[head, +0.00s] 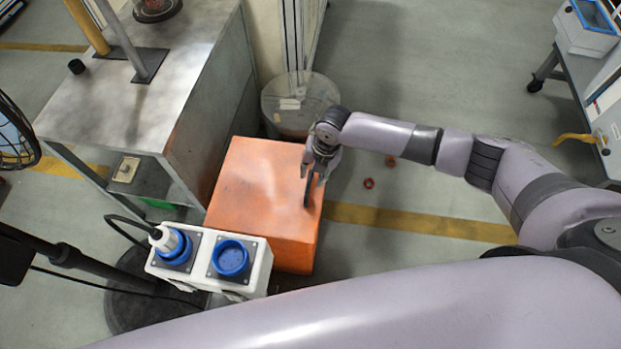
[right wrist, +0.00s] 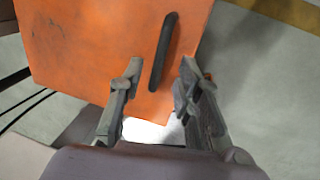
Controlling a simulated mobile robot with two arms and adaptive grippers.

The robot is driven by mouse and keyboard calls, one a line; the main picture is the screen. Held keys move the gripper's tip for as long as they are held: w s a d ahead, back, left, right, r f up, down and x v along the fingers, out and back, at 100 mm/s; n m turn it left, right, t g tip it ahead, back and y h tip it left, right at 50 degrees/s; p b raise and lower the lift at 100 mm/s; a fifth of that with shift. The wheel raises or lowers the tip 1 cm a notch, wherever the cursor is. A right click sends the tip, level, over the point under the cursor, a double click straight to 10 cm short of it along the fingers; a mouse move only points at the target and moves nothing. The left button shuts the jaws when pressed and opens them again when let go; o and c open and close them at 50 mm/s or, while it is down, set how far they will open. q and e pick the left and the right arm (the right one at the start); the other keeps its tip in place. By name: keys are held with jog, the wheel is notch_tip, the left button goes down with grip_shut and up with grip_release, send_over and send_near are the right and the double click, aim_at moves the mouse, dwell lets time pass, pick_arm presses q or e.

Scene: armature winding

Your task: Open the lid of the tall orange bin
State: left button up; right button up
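The tall orange bin (head: 255,190) stands on the floor in the middle of the head view. Its lid (head: 262,165) lies flat and closed on top. A black bar handle (head: 307,191) is on the lid near its right edge; it also shows in the right wrist view (right wrist: 163,52). My right gripper (head: 315,178) is over that edge. In the right wrist view its two fingers (right wrist: 160,78) are apart, with the handle between and just beyond the tips. I see no contact with the handle. My left gripper is not in view.
A metal workbench (head: 150,90) stands left of the bin. A white box with blue sockets (head: 210,262) is in front of the bin, with a cable. A grey drum (head: 300,105) is behind it. The floor to the right is mostly clear, with small orange rings (head: 369,183).

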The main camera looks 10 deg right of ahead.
aim_at(309, 182)
jog(key=shift+w+a+f, duration=0.1)
jog(key=shift+a+f, duration=0.05)
jog(key=shift+f, duration=0.75)
jog(key=shift+w+a+f, duration=0.1)
jog(key=shift+a+f, duration=0.05)
jog(key=shift+f, duration=0.75)
jog(key=shift+c, duration=0.5)
grip_shut()
